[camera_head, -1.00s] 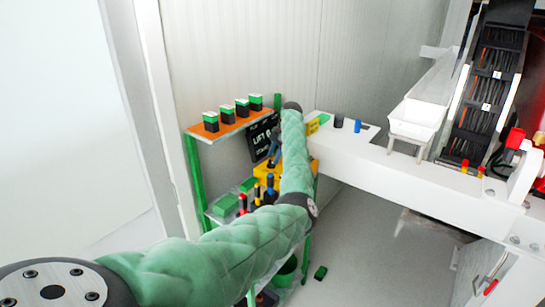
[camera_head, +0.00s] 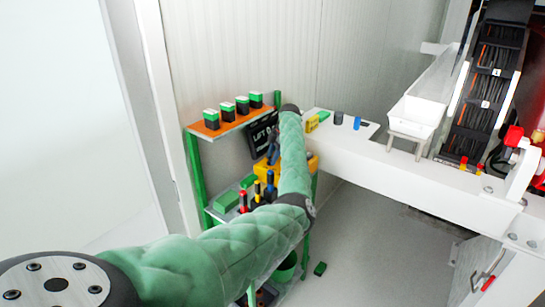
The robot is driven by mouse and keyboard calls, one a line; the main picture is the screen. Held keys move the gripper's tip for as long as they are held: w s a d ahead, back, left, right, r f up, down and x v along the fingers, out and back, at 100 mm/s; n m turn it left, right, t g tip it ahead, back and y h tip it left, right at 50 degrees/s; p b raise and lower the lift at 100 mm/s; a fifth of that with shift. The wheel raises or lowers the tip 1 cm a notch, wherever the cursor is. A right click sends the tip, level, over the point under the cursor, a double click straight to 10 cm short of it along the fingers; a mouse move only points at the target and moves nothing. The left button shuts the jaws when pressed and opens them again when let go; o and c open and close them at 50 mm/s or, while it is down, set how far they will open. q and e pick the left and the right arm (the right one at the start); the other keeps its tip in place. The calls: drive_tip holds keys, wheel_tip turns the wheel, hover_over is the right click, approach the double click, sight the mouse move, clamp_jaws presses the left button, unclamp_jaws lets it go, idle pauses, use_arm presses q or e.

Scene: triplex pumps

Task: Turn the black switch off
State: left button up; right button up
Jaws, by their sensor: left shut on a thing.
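My left arm comes in from the lower left and bends up toward the shelf. A short black cylinder (camera_head: 338,118), perhaps the black switch, stands upright on a white plate (camera_head: 368,131) right of the arm. It is apart from the gripper, and its setting cannot be read. My right gripper is out of view.
A blue cylinder (camera_head: 357,123) and a yellow block (camera_head: 312,123) stand near the black cylinder. An orange-topped shelf (camera_head: 222,129) holds several green-and-black boxes. A black sign (camera_head: 261,136) is behind the arm. A white trough (camera_head: 415,115) is right. The floor (camera_head: 365,230) is mostly clear.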

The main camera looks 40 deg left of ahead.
use_arm(q)
drive_tip(key=shift+m, duration=0.3)
drive_tip(key=shift+m+y, duration=0.3)
drive_tip(key=shift+m, duration=0.3)
drive_tip(key=m+t+p, duration=0.1)
drive_tip(key=m, duration=0.1)
drive_tip(key=shift+s+r+m+y, duration=0.1)
drive_tip(key=shift+m+y, duration=0.2)
drive_tip(key=m+t+p, duration=0.1)
drive_tip(key=m, duration=0.2)
drive_tip(key=shift+d+m+t+y, duration=0.1)
drive_tip(key=shift+m+t+y, duration=0.2)
drive_tip(key=shift+y, duration=0.1)
drive_tip(key=shift+s+r+m+p, duration=0.1)
drive_tip(key=shift+m+p, duration=0.2)
drive_tip(key=shift+m, duration=0.4)
drive_tip(key=shift+m+t, duration=0.5)
drive_tip(key=shift+m, duration=0.1)
drive_tip(key=shift+m+p, duration=0.35)
drive_tip(key=shift+m, duration=0.35)
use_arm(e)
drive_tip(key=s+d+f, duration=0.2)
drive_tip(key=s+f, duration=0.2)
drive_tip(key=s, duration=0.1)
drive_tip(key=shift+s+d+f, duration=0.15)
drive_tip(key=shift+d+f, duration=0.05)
